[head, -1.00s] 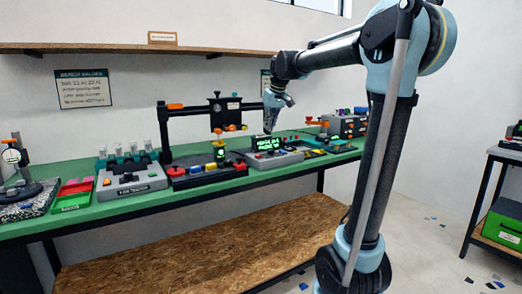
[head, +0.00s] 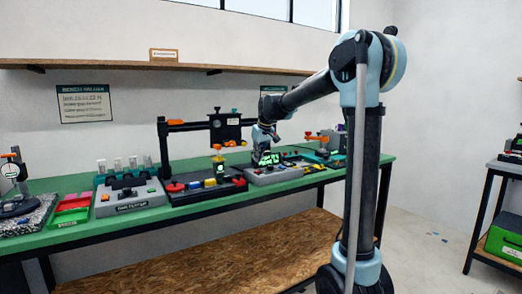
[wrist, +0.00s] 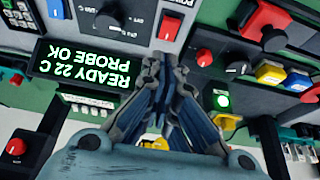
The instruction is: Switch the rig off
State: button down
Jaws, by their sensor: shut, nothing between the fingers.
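The rig is a grey box (head: 274,176) on the green bench, with a lit display (head: 268,158). In the wrist view the display (wrist: 84,68) is upside down and reads "READY 22 C PROBE OK". A red rocker switch (wrist: 170,25) in a pale frame has partly cut-off lettering beside it, seemingly "POWER". A green lamp (wrist: 222,100) glows lower right of it. My gripper (wrist: 163,60) is shut and empty, its tips just below the switch in the picture; I cannot tell whether they touch anything. In the head view my gripper (head: 259,152) is over the rig and hides part of it.
A black knob (wrist: 111,19) is on the panel left of the switch. A black stand (head: 222,128) and a grey tester (head: 130,198) are left of the rig in the head view.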

aim_at(258, 171)
jog(key=shift+s+d+f, duration=0.15)
jog(key=shift+s+f, duration=0.05)
jog(key=shift+f, duration=0.3)
jog(key=shift+s+d+f, duration=0.15)
jog(key=shift+s+f, duration=0.1)
jog(key=shift+f, duration=0.3)
jog(key=shift+s+d+f, duration=0.15)
jog(key=shift+s+f, duration=0.05)
jog(key=shift+f, duration=0.3)
jog(key=shift+s+d+f+t+y, duration=0.25)
jog(key=shift+s+f+t+y, duration=0.15)
jog(key=shift+t, duration=0.25)
jog(key=shift+s+d+f+t+y, duration=0.3)
jog(key=shift+s+t+y, duration=0.1)
jog(key=shift+t, duration=0.25)
jog(key=shift+w+a, duration=0.15)
jog(key=shift+w, duration=0.05)
